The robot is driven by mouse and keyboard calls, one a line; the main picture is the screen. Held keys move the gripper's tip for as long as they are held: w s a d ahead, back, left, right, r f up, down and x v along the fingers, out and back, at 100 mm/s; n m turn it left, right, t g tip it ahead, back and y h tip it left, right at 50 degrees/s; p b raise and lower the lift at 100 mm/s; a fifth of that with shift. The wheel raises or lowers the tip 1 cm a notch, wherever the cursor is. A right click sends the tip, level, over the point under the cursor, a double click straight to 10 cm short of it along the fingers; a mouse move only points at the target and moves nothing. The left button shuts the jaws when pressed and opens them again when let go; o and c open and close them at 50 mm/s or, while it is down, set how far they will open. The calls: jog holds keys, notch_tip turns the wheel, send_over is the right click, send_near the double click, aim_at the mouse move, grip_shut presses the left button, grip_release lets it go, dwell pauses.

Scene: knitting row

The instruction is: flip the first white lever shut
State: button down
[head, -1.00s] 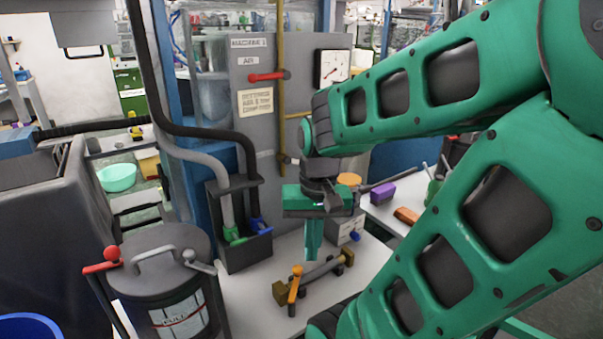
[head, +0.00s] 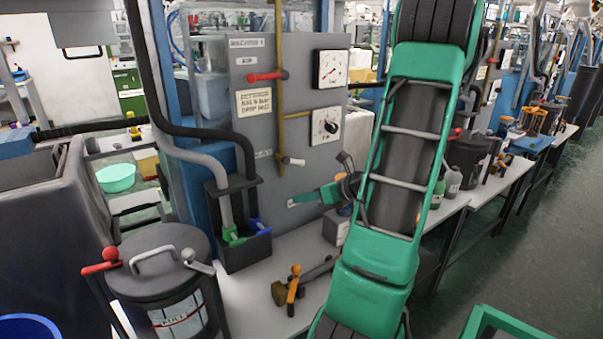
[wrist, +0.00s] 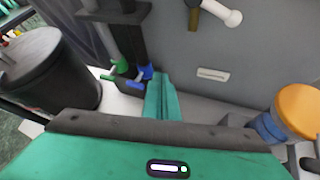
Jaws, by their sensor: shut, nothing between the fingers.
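The white lever (head: 295,161) sticks out to the right from the lower end of the brass pipe on the grey panel (head: 244,130). In the wrist view the white lever (wrist: 222,14) is at the top edge, right of a brass fitting. My gripper (head: 295,201) is below the lever and apart from it, with its fingers pointing left in the head view. In the wrist view my gripper's fingers (wrist: 160,80) are together with nothing between them, and point up the picture below and left of the lever.
A black holder (head: 242,250) with hoses and green and blue handles stands left. An orange lever (head: 294,284) is on the bench below. A lidded pot (head: 160,262) stands front left. An orange-lidded jar (wrist: 298,104) is right in the wrist view.

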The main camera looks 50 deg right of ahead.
aim_at(294, 162)
jog(key=s+d+r+m+t+h, duration=0.1)
jog(key=d+r+m+t+h, duration=0.15)
jog(key=d+m, duration=0.35)
jog(key=x, duration=1)
jog(key=shift+m+y, duration=0.25)
jog(key=shift+m, duration=0.05)
jog(key=shift+s+d+r, duration=0.2)
jog(key=shift+d+r, duration=0.4)
jog(key=shift+r, duration=0.3)
jog(key=shift+s+d+r, duration=0.2)
jog(key=shift+d+r, duration=0.4)
jog(key=shift+r, duration=0.3)
